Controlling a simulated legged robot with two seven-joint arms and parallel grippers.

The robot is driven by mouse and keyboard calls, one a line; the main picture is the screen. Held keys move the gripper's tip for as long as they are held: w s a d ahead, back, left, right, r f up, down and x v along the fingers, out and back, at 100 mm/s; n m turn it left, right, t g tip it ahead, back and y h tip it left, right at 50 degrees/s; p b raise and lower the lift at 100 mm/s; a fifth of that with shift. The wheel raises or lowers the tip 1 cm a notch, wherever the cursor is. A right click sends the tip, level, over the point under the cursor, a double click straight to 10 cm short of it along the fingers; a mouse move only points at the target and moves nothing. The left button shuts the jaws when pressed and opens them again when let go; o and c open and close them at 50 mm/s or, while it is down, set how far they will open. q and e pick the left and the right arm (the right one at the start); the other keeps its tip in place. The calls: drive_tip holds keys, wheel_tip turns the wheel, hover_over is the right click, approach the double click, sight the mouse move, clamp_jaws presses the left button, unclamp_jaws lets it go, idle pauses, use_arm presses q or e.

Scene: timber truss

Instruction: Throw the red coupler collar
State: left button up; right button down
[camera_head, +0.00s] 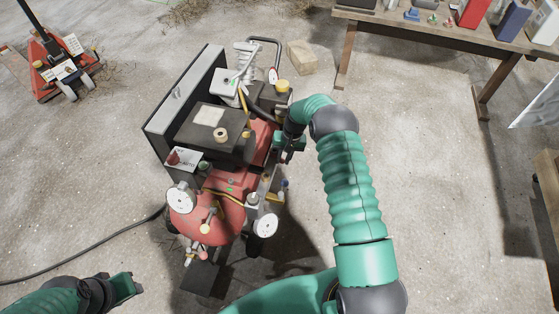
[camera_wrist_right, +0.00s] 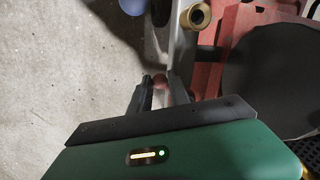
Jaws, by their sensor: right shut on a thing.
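My right gripper (camera_head: 286,156) reaches down at the right side of the red air compressor (camera_head: 208,222) in the head view. In the right wrist view my right gripper (camera_wrist_right: 160,86) has its two fingers closed around a small reddish piece, the coupler collar (camera_wrist_right: 160,80). Only a little of the collar shows between the fingertips; the rest is hidden by them. In the head view the arm and gripper hide the collar. My left gripper (camera_head: 128,288) is at the lower left, apart from the compressor; its finger gap is not clear.
Gauges, a brass fitting (camera_wrist_right: 195,16) and a blue knob (camera_wrist_right: 133,5) crowd the space near my right gripper. A black cable (camera_head: 80,265) runs left over the floor. A workbench (camera_head: 440,33) stands upper right, a red pallet jack (camera_head: 60,65) upper left.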

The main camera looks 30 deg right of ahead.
drive_tip(key=d+n+b, duration=0.1)
drive_tip(key=n+b, duration=0.1)
drive_tip(key=w+d+n+g+b, duration=0.1)
drive_tip(key=n+b, duration=0.1)
drive_tip(key=n, duration=0.1)
drive_tip(key=d+n+b, duration=0.2)
drive_tip(key=shift+w+r+n, duration=0.1)
drive_tip(key=shift+w+n, duration=0.2)
drive_tip(key=shift+n, duration=0.1)
drive_tip(key=shift+w+r, duration=0.1)
drive_tip(key=shift+r, duration=0.05)
drive_tip(key=c, duration=1.3)
unclamp_jaws()
drive_tip(key=shift+o, duration=0.2)
drive_tip(key=shift+f, duration=0.2)
